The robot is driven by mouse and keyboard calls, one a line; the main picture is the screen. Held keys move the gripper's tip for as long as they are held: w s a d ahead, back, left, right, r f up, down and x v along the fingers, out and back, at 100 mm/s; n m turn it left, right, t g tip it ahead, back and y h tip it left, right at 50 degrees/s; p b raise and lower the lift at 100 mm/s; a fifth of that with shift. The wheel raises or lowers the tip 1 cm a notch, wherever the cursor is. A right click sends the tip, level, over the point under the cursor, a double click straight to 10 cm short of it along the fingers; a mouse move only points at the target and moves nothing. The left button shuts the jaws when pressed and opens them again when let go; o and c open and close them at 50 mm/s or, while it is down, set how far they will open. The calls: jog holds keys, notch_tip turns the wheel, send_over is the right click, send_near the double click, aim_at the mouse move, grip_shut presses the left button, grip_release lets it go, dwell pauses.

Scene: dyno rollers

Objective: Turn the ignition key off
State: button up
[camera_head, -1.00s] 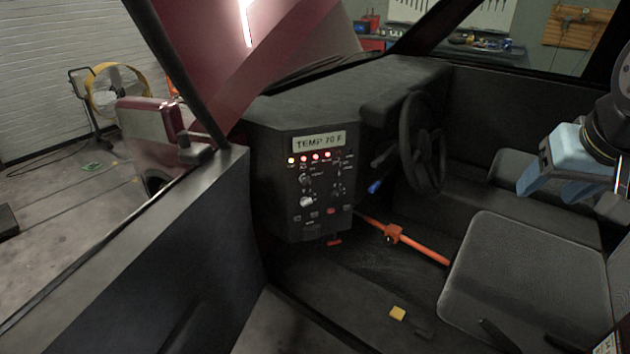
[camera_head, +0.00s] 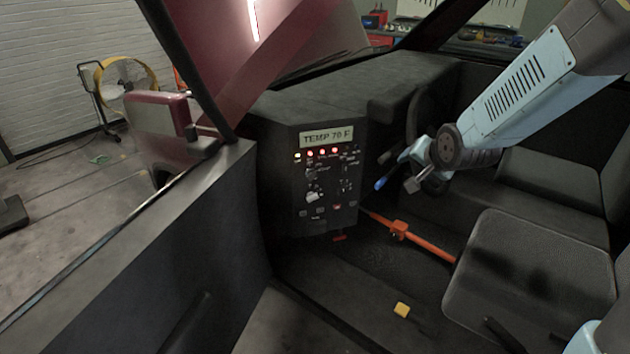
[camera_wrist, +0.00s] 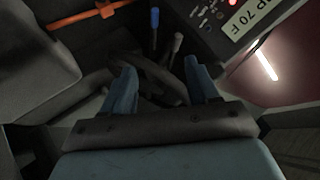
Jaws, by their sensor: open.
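I cannot make out the ignition key for certain in either view. The dark console (camera_head: 285,190) has a display reading TEMP 70 F, lit lamps and small controls. One pale control (camera_head: 314,196) is too small to identify. The steering wheel (camera_head: 418,97) is partly hidden behind my arm. A blue-tipped lever (camera_head: 381,183) stands beside it and also shows in the wrist view (camera_wrist: 154,18), next to a grey-tipped lever (camera_wrist: 177,42). My gripper (camera_wrist: 160,68) is open and empty, its fingers apart over the dark steering wheel (camera_wrist: 150,82). The levers lie beyond the fingertips.
The seat (camera_head: 530,270) is at the right. The door panel (camera_head: 150,260) bounds the left. The space before the console looks clear.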

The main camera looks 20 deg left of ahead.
jog(key=w+a+f+m+t+y, duration=0.1)
jog(key=w+a+f+m+y, duration=0.25)
jog(key=a+f, duration=0.65)
jog(key=m+t+y, duration=0.3)
jog(key=m+t, duration=0.2)
jog(key=m, duration=0.8)
send_near(315, 180)
jog(key=shift+h, duration=0.25)
jog(key=x, duration=0.9)
jog(key=shift+w+a, duration=0.25)
jog(key=shift+a, duration=0.05)
